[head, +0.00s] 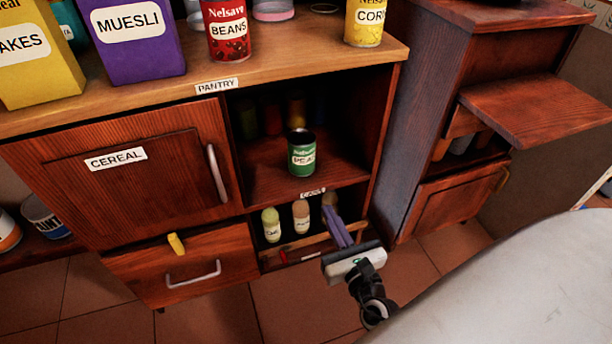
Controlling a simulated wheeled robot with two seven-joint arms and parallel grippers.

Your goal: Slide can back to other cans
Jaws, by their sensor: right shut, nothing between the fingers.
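A green can labelled PEAS (302,156) stands upright near the front of the open shelf below the PANTRY label. Several other cans, including a red can (271,118) and a yellowish can (296,113), stand in shadow at the back of that shelf, with a gap between them and the green can. My right gripper (332,208) is shut and empty, below and to the right of the green can, in front of the lower shelf and apart from the can. My left gripper is not in view.
A muesli box (135,40), a beans can (227,30) and a corn can (365,22) stand on the counter (290,68). The cabinet's right side panel (384,140) bounds the shelf.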

